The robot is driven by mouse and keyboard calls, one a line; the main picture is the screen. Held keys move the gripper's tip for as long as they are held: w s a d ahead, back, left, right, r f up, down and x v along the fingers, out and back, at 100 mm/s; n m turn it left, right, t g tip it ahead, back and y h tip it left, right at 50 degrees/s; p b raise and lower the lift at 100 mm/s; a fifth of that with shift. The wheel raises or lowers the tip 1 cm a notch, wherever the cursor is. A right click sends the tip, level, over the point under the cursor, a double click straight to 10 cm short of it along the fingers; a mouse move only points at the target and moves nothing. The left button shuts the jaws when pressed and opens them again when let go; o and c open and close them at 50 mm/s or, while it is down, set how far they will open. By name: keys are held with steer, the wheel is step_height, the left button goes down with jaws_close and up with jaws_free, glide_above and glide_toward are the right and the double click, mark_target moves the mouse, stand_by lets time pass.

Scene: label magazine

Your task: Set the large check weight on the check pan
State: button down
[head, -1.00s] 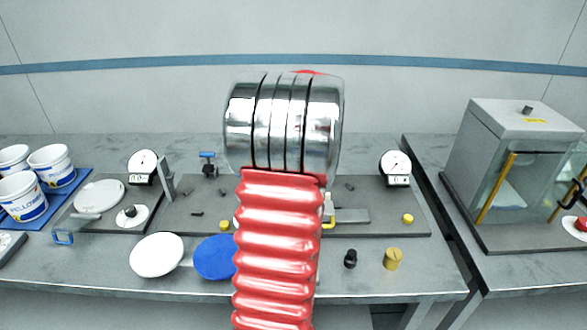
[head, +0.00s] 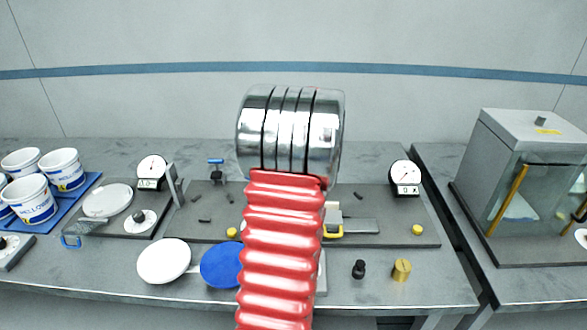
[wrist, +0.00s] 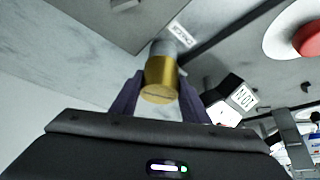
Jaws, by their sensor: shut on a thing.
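My gripper (wrist: 158,97) shows in the wrist view, its two dark fingers closed on a brass cylindrical weight (wrist: 160,82), which I take to be the large check weight. A grey cylindrical part shows just beyond the brass; I cannot tell if it belongs to the weight. A small label (wrist: 180,35) that seems to read CHECK lies beyond it. I cannot make out the check pan for certain. In the head view my own arm hides the gripper and the held weight. Another brass weight (head: 401,270) stands at the bench's front right, beside a black weight (head: 359,269).
A white disc (head: 164,261) and a blue disc (head: 222,262) lie at the front. White tubs (head: 36,200) stand at left. A dial gauge (head: 405,177) and a glass-sided case (head: 530,185) are at right. The wrist view shows a red object (wrist: 308,40) on a white disc.

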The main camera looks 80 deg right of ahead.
stand_by(0.3)
steer(key=c, duration=1.3)
jaws_free()
steer(key=shift+f, duration=0.15)
steer(key=v, duration=1.2)
steer(key=shift+w, duration=0.1)
